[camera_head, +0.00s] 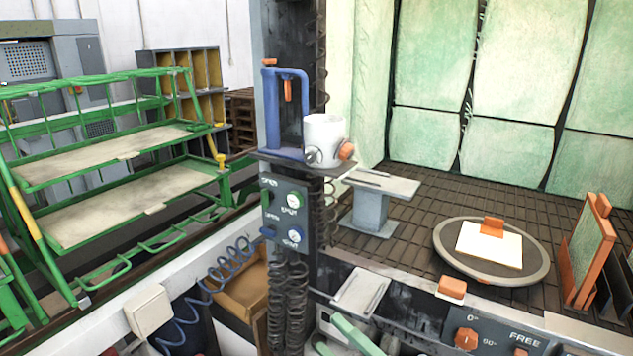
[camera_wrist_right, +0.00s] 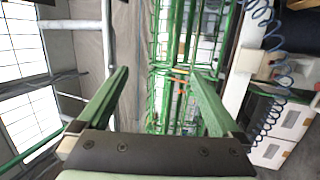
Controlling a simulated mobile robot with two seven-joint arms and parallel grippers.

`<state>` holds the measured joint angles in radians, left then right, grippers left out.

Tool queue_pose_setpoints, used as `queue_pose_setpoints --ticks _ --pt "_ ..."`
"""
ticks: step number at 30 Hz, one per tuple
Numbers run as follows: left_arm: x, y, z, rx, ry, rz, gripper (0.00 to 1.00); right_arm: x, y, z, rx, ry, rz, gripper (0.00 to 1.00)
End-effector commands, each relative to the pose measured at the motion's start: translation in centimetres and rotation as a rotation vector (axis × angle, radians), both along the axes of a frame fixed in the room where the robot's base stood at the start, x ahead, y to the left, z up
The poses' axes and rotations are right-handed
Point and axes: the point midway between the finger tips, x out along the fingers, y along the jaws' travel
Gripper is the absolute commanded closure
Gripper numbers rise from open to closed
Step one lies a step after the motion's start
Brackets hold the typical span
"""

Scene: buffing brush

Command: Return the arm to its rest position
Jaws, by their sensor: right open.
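My right gripper (camera_head: 328,332) shows at the bottom middle of the head view, where only parts of its green fingers enter the frame. In the right wrist view my right gripper (camera_wrist_right: 160,82) has its two green fingers spread wide apart, with nothing between them. Beyond the fingers is a green rack (camera_wrist_right: 160,60), apart from them. Most of my right arm is out of the head view. My left gripper is not in either view.
A green rack (camera_head: 120,160) stands at left. A control post (camera_head: 288,215) bears a blue frame (camera_head: 270,110) and white cup (camera_head: 322,138). At right are a round turntable (camera_head: 450,262) with a white plate (camera_head: 490,246) and orange-edged panels (camera_head: 588,250). Blue coiled hose (camera_head: 232,262) hangs below.

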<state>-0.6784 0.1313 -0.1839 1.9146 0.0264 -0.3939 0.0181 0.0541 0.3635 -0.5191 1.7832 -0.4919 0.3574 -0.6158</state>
Motion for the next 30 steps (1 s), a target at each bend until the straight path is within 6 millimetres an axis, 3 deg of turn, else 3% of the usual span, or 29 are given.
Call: queue_pose_setpoints --ticks 5,9,12,15,18,30 --pt "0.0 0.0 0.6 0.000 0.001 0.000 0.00 -1.4 -5.4 -9.1 0.335 0.596 -0.226 0.00" --pt "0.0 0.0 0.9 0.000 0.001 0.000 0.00 -6.1 -9.4 -17.3 0.600 1.027 -0.427 0.00" --pt "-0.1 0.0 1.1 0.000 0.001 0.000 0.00 -10.3 -11.4 -21.8 0.757 1.263 -0.559 0.00" --pt "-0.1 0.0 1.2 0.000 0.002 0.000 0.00 -14.0 -12.6 -24.7 0.872 1.425 -0.663 0.00" --pt "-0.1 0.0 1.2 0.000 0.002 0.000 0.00 -16.5 -13.2 -26.4 0.942 1.520 -0.730 0.00" --pt "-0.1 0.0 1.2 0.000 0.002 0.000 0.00 -16.5 -13.2 -26.4 0.942 1.520 -0.730 0.00"
